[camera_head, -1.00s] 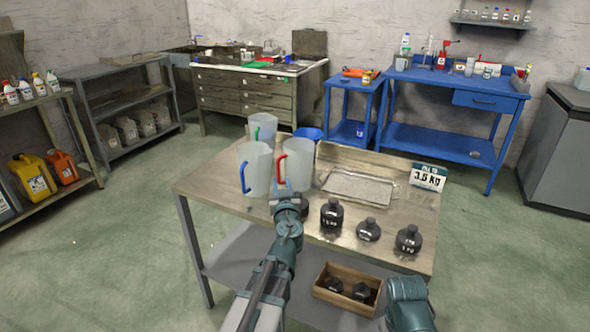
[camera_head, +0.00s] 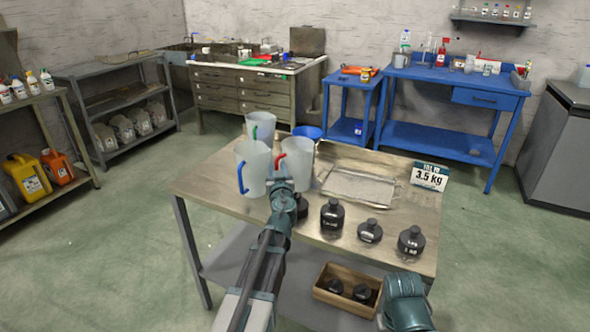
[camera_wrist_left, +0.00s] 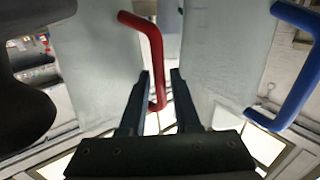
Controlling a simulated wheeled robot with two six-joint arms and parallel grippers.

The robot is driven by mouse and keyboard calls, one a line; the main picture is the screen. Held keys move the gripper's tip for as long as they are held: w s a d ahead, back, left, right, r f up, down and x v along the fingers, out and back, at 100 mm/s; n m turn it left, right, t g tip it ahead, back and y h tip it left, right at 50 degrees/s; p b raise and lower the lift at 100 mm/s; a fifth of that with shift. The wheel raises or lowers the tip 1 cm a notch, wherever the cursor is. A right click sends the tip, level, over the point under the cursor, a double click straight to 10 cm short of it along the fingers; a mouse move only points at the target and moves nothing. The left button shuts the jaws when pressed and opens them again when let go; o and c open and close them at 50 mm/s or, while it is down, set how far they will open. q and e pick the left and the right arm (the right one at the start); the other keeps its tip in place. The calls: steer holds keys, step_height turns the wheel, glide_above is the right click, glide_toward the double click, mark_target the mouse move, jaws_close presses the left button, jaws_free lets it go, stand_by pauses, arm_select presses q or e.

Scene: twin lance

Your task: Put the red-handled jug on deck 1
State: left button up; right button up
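The red-handled jug (camera_head: 300,160) is frosted and stands upright on the table, its red handle (camera_head: 280,161) facing left. My left gripper (camera_head: 280,183) is at the jug's near left side, close to the handle. In the left wrist view my left gripper (camera_wrist_left: 160,75) is open, its two fingers on either side of the lower end of the red handle (camera_wrist_left: 154,50); I cannot tell whether they touch it. A shallow metal tray (camera_head: 360,187) lies to the jug's right. No deck label is readable. My right gripper's fingers do not show; only my right arm appears at the lower right.
A blue-handled jug (camera_head: 252,167) stands close on the left, a green-handled jug (camera_head: 262,126) and a blue bowl (camera_head: 308,132) behind. Several black weights line the front edge, including one (camera_head: 332,215). A sign (camera_head: 430,176) reads 3.5 kg. A wooden box (camera_head: 347,289) sits below.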

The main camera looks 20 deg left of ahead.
arm_select(q)
jaws_close()
stand_by(1.4)
